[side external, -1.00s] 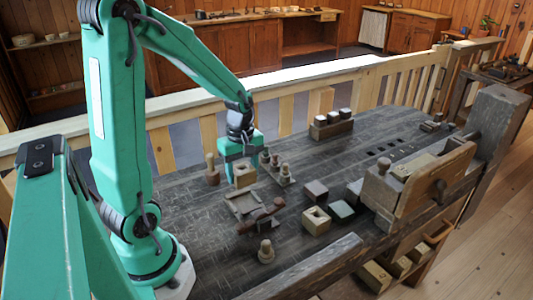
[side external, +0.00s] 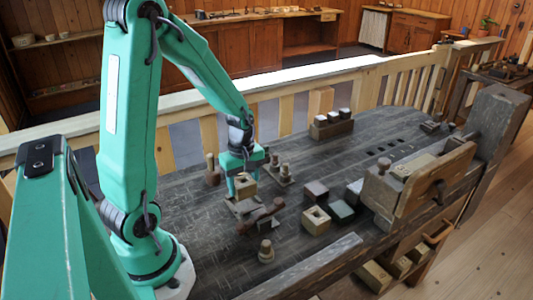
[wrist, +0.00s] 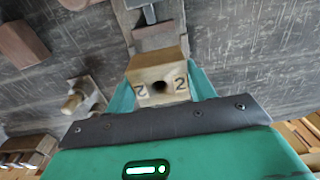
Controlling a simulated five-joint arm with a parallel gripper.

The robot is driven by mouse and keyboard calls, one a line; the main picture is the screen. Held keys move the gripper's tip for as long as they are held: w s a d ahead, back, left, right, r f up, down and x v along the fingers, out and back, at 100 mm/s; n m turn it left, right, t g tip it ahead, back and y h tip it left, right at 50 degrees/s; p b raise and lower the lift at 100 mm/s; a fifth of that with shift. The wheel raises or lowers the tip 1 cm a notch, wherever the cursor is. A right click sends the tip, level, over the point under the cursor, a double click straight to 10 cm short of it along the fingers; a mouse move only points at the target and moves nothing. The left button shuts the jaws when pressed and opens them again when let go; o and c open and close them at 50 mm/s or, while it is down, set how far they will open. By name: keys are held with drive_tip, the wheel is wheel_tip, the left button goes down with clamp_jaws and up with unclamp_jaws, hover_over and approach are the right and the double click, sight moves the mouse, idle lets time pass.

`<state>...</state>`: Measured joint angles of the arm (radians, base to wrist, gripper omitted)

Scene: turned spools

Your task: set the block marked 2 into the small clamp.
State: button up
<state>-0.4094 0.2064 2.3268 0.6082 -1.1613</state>
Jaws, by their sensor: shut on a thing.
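The pale wooden block marked 2 (wrist: 161,81) has a dark round hole in its near face in the wrist view. My gripper (wrist: 162,92) is shut on it, with a teal finger on each side. In the side view, the block (side external: 245,187) hangs at the front of my gripper (side external: 241,170). The small clamp (side external: 240,208), a low frame with a dark handle, lies just below the block and is partly hidden. In the wrist view, the clamp (wrist: 152,37) shows just beyond the block. I cannot tell whether block and clamp touch.
Turned spools (side external: 213,172) stand left of my gripper, and a small base with pegs (side external: 282,174) stands close on its right. A lone spool (side external: 265,252) stands in front. Loose blocks (side external: 316,220) and a large vise (side external: 420,185) are at the right.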

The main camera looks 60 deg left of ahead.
drive_tip(key=shift+f, duration=1)
drive_tip(key=shift+f, duration=0.8)
idle(2.7)
idle(0.3)
drive_tip(key=o, duration=1.1)
drive_tip(key=shift+r, duration=0.1)
drive_tip(key=shift+r, duration=4.15)
